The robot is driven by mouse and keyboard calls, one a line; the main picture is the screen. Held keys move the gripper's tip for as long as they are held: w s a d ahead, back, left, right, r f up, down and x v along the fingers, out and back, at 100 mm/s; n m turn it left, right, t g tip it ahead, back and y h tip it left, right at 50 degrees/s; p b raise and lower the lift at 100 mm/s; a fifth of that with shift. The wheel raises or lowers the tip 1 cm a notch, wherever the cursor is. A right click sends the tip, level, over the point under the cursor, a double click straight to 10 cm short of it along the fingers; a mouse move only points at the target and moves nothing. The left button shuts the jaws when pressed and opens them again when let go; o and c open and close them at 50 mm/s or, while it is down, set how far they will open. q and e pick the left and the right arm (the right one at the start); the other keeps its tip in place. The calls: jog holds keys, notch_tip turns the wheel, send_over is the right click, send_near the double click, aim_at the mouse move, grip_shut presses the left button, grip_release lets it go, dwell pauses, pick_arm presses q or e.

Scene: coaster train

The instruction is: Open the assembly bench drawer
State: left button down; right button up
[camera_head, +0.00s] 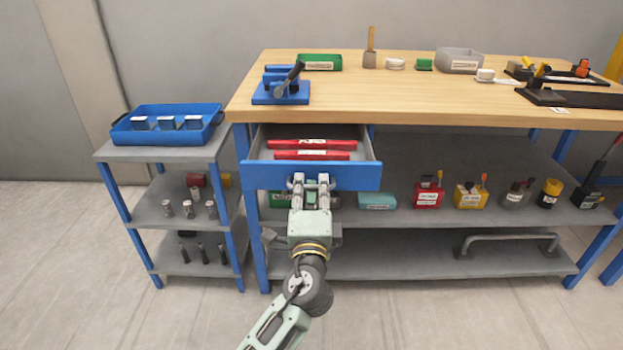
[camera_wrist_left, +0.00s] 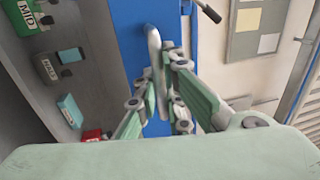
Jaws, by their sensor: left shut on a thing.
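The assembly bench drawer has a blue front (camera_head: 345,177) and is pulled out under the left end of the wooden bench top (camera_head: 420,95). Two red items (camera_head: 312,145) with pale labels lie inside it. My left gripper (camera_head: 311,185) is at the drawer front, shut on the drawer's handle. In the left wrist view the metal bar handle (camera_wrist_left: 155,60) runs between the fingers of my left gripper (camera_wrist_left: 160,95), against the blue drawer front (camera_wrist_left: 135,35). The fingers hide most of the handle in the head view. My right gripper is not in view.
A blue tray (camera_head: 127,132) stands on a small side shelf left of the bench. A blue press-like fixture (camera_head: 270,98) and a green box (camera_head: 335,62) are on the bench top. The lower shelf (camera_head: 400,213) holds several tools and cases. The floor in front is clear.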

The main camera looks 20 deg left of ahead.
pick_arm(q)
jog(key=shift+r+v, duration=0.15)
jog(key=shift+v, duration=0.7)
jog(key=shift+r+v, duration=0.15)
jog(key=shift+v, duration=0.7)
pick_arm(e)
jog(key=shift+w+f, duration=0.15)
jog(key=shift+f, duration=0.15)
pick_arm(q)
jog(key=shift+s, duration=0.1)
jog(key=c, duration=2.1)
grip_release()
jog(key=v, duration=1.2)
